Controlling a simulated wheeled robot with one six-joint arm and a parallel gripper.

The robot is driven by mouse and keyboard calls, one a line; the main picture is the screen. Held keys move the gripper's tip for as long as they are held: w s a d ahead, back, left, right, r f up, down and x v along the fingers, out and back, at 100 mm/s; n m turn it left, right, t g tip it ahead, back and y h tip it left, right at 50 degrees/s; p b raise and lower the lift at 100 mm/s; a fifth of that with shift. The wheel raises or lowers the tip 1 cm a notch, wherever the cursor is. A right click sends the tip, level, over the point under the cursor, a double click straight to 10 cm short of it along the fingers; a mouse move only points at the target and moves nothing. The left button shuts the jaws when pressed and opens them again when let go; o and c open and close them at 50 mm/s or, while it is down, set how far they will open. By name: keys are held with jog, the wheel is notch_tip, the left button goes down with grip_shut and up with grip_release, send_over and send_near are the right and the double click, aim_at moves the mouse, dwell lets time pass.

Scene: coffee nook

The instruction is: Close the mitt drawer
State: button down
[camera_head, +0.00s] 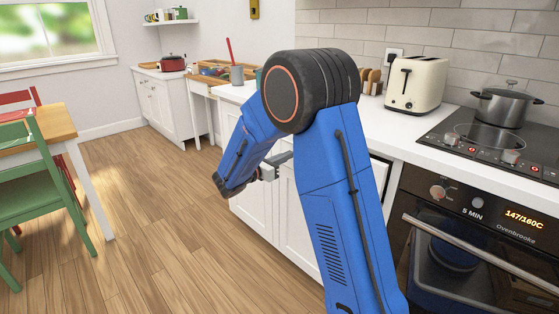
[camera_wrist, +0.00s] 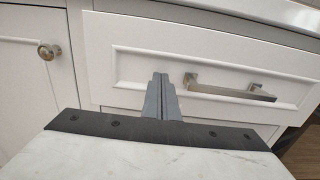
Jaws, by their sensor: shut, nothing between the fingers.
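A white drawer front (camera_wrist: 128,67) with a raised panel and a metal bar handle (camera_wrist: 230,91) fills the middle and right of the wrist view. I cannot tell whether it stands out from the cabinet or lies flush. My gripper (camera_wrist: 161,77) is shut and empty, its grey fingers pointing at the drawer front left of the handle. Whether the fingertips touch the front is unclear. In the head view my gripper (camera_head: 269,171) is at the cabinet side, and my arm hides most of the drawer. No mitt shows.
A white cabinet door with a round knob (camera_wrist: 49,51) is left of the drawer. The white counter (camera_head: 385,125) runs above, with a toaster (camera_head: 416,85). An oven (camera_head: 480,245) is at right. A green chair (camera_head: 45,185) is far left, with open wooden floor between.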

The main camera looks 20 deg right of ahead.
jog(key=shift+d, duration=0.3)
jog(key=shift+d, duration=0.1)
jog(key=x, duration=0.4)
jog(key=shift+w+d+r, duration=0.1)
jog(key=shift+w+d, duration=0.05)
jog(key=shift+w, duration=0.05)
dwell(0.3)
